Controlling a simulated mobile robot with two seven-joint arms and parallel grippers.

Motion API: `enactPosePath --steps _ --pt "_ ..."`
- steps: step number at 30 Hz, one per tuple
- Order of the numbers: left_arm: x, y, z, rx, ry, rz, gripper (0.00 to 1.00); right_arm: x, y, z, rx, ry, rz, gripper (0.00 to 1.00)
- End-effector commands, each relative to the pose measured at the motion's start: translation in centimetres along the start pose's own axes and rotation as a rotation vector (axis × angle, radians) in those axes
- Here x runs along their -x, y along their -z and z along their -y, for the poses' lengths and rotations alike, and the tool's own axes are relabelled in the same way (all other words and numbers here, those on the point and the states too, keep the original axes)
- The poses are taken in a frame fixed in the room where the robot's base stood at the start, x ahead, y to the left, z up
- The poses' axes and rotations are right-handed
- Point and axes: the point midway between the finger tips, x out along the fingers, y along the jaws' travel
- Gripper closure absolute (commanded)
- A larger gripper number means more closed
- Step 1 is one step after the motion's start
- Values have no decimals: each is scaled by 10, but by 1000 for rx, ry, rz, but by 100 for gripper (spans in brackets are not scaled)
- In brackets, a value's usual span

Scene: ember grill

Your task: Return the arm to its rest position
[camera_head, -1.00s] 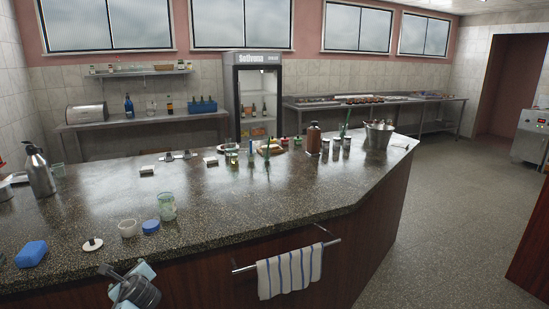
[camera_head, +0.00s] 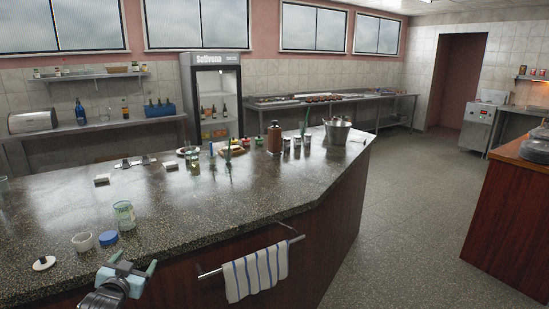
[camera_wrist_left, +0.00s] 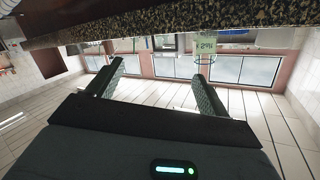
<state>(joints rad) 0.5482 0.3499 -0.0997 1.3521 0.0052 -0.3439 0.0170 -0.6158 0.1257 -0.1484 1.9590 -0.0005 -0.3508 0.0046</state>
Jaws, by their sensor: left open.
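My left gripper (camera_head: 133,269) is at the bottom left of the head view, in front of the near edge of the speckled stone counter (camera_head: 220,215). Its two fingers are spread and hold nothing. The left wrist view looks out past the open fingers (camera_wrist_left: 154,85), with the room upside down and the counter edge (camera_wrist_left: 130,25) along the top. My right gripper shows in neither view.
On the counter near my left gripper are a glass jar (camera_head: 124,214), a white cup (camera_head: 83,242), a blue lid (camera_head: 108,238) and a white disc (camera_head: 44,263). A striped towel (camera_head: 255,274) hangs on a rail. The floor to the right (camera_head: 400,220) is clear.

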Motion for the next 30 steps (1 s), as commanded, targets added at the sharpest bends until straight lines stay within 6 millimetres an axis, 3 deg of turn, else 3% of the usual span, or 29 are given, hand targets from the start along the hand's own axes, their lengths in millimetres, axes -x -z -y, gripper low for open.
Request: enactPosePath --steps 1,8,14,21,27,30 --pt "10 -20 -15 -7 -21 27 21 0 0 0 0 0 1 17" --pt "52 -78 -64 0 -93 93 21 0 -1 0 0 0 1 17" --pt "116 -139 -117 27 -173 177 21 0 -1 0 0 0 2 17" --pt "231 -208 -180 90 -276 307 21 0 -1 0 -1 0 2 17" --pt "331 -240 -215 156 -336 418 21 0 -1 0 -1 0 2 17" --pt "371 -247 -225 184 -354 463 21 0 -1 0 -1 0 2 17"
